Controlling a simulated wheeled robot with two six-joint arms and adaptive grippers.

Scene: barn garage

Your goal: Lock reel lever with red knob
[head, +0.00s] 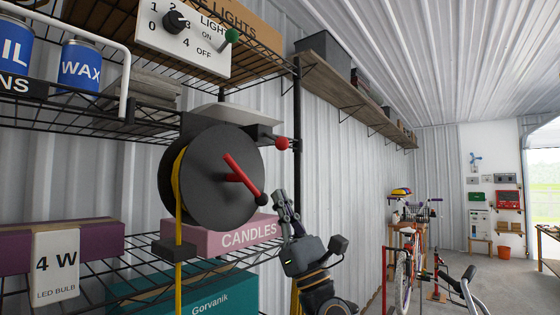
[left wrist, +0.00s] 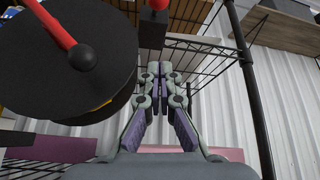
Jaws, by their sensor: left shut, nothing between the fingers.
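The reel (head: 205,190) is a large black disc with yellow cord, hanging under a shelf. A red crank (head: 236,172) with a black knob is on its face. The lock lever's red knob (head: 282,143) sticks out to the upper right of the reel. My left gripper (head: 280,194) is shut and empty, below the red knob and right of the reel, apart from the knob. In the left wrist view my shut fingertips (left wrist: 160,68) point toward the red knob (left wrist: 158,5) at the top edge; the reel (left wrist: 60,90) fills the left side. My right gripper is out of view.
A pink candles box (head: 248,234) stands on the wire shelf behind the reel and gripper. A black shelf post (head: 297,120) rises close to the red knob. A light switch panel (head: 185,35) with a green-knobbed lever is above. The floor to the right has a bicycle (head: 405,255).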

